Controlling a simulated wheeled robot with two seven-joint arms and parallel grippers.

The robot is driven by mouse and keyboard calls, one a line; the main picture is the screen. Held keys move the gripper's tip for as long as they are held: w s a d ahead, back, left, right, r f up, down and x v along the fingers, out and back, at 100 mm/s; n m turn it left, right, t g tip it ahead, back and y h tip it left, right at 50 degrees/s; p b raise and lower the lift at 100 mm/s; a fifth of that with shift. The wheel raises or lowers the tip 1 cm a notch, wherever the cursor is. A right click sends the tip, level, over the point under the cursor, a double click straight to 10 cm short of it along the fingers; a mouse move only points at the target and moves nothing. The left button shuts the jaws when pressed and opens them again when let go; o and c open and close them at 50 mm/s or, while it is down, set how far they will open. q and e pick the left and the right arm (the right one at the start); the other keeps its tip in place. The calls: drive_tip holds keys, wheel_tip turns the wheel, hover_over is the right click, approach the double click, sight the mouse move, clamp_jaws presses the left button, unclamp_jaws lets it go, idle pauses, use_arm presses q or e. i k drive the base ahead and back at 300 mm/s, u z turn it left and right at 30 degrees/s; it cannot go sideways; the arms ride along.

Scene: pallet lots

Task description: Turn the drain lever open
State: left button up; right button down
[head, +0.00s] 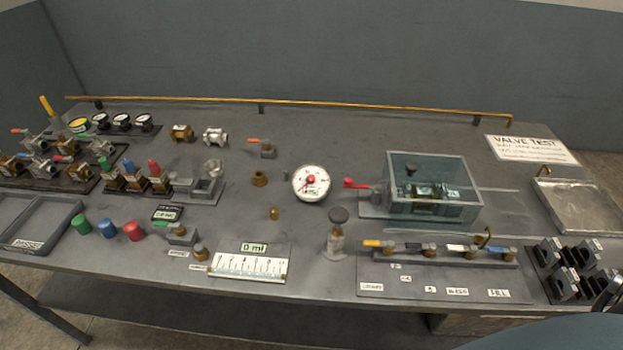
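A valve manifold (440,251) stands at the front right of the bench, with a row of small levers in yellow, black, white and blue. The yellow lever (373,243) is at its left end, lying roughly along the row. Small labels lie in front; the leftmost label (371,287) seems to read DRAIN, but its print is too small to be sure. A red lever (355,184) sticks out left from a clear water tank (433,180) behind the manifold. I cannot tell which lever is the drain lever.
A round gauge (311,183) and a black-topped bottle (336,236) stand left of the manifold. A black rack (578,265) and metal tray (578,207) are at the right. Several valves and an empty grey bin (36,222) fill the left. The rear centre is fairly clear.

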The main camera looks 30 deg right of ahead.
sight(391, 244)
drive_tip(key=z, duration=1.4)
drive_tip(key=k, duration=0.5)
drive_tip(key=z, duration=1.95)
drive_tip(key=i, duration=1.55)
drive_tip(key=u, duration=2.45)
